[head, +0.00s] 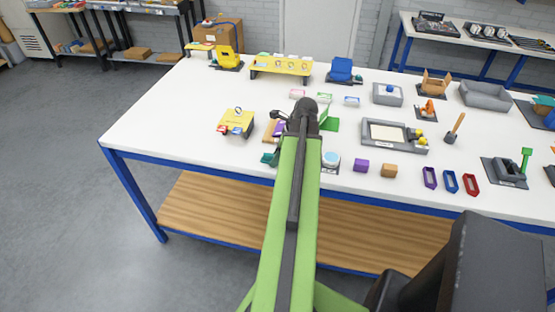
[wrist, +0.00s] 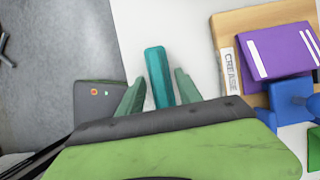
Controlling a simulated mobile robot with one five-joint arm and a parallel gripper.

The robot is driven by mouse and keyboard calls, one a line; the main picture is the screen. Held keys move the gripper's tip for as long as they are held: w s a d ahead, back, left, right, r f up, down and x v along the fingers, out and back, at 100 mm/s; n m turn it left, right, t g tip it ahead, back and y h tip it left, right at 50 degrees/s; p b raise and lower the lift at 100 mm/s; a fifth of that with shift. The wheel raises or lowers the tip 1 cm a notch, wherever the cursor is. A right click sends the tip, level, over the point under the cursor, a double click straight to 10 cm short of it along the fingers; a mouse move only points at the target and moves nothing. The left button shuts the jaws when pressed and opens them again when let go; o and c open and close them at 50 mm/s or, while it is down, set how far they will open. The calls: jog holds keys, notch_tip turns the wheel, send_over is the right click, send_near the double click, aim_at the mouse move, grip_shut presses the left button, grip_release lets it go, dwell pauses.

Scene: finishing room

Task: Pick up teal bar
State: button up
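The teal bar (wrist: 156,72) lies on the white table top in the wrist view, its long side running up the picture. My gripper (wrist: 160,76) is open, with one grey-green finger on each side of the bar. Thin gaps show between the fingers and the bar. The bar's near end is hidden behind the gripper body. In the head view a small teal piece, apparently the bar (head: 267,158), shows left of my green arm near the table's front edge. My gripper is hidden behind the arm there.
A wooden board (wrist: 232,24) with a purple piece (wrist: 283,52) and a blue part (wrist: 290,103) lie right of the gripper in the wrist view. The floor shows beyond the table edge at left.

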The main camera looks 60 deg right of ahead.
aim_at(271, 154)
grip_shut()
jog(key=shift+r, duration=0.2)
notch_tip(271, 154, up, 5)
jog(key=p, duration=0.5)
jog(key=s+r+p, duration=0.5)
jog(key=s+p, duration=0.1)
jog(key=s, duration=0.5)
jog(key=shift+s+d+r, duration=0.2)
jog(key=shift+s+r, duration=0.15)
jog(key=shift+r, duration=0.05)
